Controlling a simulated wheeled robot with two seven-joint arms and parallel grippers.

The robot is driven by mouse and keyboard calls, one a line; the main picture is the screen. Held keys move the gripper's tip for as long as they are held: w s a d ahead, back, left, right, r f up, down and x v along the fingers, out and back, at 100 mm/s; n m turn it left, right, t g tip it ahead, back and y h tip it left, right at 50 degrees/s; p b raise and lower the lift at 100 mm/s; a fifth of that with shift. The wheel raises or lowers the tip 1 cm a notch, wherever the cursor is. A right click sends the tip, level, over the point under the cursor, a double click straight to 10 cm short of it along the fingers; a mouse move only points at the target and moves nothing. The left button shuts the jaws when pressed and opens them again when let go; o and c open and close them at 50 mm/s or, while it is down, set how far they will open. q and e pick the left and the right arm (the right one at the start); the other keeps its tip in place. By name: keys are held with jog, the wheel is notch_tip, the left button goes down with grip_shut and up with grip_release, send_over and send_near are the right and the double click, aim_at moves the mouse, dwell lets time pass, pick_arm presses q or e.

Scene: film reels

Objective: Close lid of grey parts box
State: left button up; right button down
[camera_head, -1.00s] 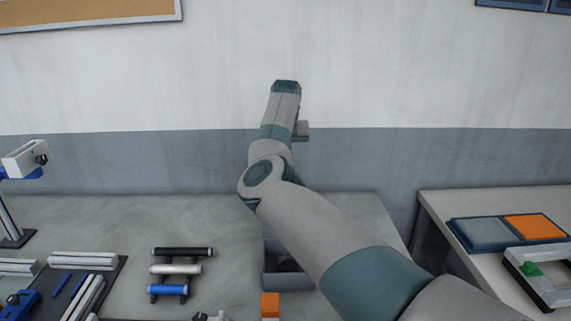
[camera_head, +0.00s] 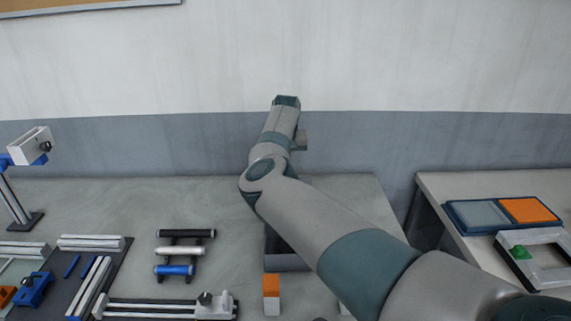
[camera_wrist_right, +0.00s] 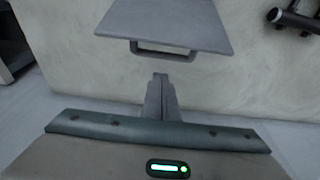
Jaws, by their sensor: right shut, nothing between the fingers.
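The grey parts box (camera_head: 287,263) stands on the table in the head view. My right arm crosses over it and hides most of it and its inside. In the right wrist view a flat grey panel (camera_wrist_right: 168,22), apparently the lid, shows at the top with a grey loop handle (camera_wrist_right: 163,53) on its near edge. My right gripper (camera_wrist_right: 160,78) is shut and empty, its tips just below the handle in that view; I cannot tell whether they touch. In the head view its fingers are hidden. My left gripper is not in view.
An orange-and-white block (camera_head: 271,293) stands just in front of the box. Black, white and blue rollers (camera_head: 176,269) sit on a rack to the left. A dark fixture board (camera_head: 125,247) lies farther left. A side table (camera_head: 450,186) is at the right, beyond a gap.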

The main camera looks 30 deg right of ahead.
jog(key=shift+s+a+r+p, duration=0.1)
jog(key=shift+s+a+p, duration=0.25)
jog(key=shift+s, duration=0.2)
jog(key=shift+s+a+r+p, duration=0.1)
jog(key=shift+s+a+p, duration=0.1)
jog(key=shift+s+p, duration=0.25)
jog(key=shift+f, duration=0.15)
